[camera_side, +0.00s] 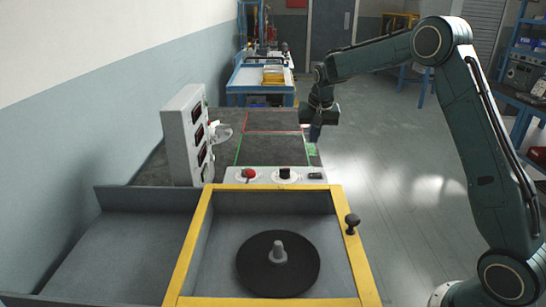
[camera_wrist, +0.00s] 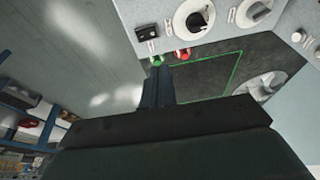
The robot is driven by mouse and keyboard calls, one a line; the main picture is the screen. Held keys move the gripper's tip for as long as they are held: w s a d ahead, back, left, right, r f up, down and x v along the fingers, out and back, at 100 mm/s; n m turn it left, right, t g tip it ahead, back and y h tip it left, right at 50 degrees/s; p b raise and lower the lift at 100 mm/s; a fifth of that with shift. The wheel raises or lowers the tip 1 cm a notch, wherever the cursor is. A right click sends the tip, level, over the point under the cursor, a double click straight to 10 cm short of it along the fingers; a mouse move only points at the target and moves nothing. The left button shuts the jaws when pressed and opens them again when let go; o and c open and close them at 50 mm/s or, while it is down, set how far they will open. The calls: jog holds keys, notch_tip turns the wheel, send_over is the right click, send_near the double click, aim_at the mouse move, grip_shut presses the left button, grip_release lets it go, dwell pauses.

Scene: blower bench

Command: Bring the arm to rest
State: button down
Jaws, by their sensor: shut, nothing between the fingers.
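My gripper (camera_side: 316,132) is shut and empty. In the side view it hangs from the arm with its fingers down, by the right edge of the dark bench top (camera_side: 262,149). In the wrist view the closed fingers (camera_wrist: 158,88) point toward the bench, near a corner of the green outlined area (camera_wrist: 205,82). Height above the bench is hard to tell. Nothing is between the fingers.
A control strip (camera_side: 265,175) with a red knob (camera_side: 248,174) and a black knob (camera_side: 284,174) lies in front. A yellow-framed bay (camera_side: 190,250) holds a black disc (camera_side: 250,272). A meter panel (camera_side: 180,140) stands left. The floor (camera_side: 385,170) to the right is clear.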

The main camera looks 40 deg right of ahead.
jog(key=shift+a+r, duration=0.1)
jog(key=shift+r, duration=0.2)
jog(key=s+a+r+n+t, duration=0.1)
jog(key=s+a+r+n, duration=0.1)
jog(key=s+a+r, duration=0.5)
jog(key=s+a+r+n, duration=0.2)
jog(key=s+a+r, duration=0.3)
jog(key=s, duration=0.4)
jog(key=s+a+f+n+t+y, duration=0.1)
jog(key=s+a+n, duration=0.1)
jog(key=s, duration=0.8)
jog(key=s+a+f+n+y, duration=0.1)
jog(key=s+a+n, duration=0.2)
jog(key=s, duration=0.7)
jog(key=shift+a+f+t, duration=0.2)
jog(key=shift+a+t, duration=0.2)
jog(key=shift+a, duration=0.35)
jog(key=shift+s, duration=0.1)
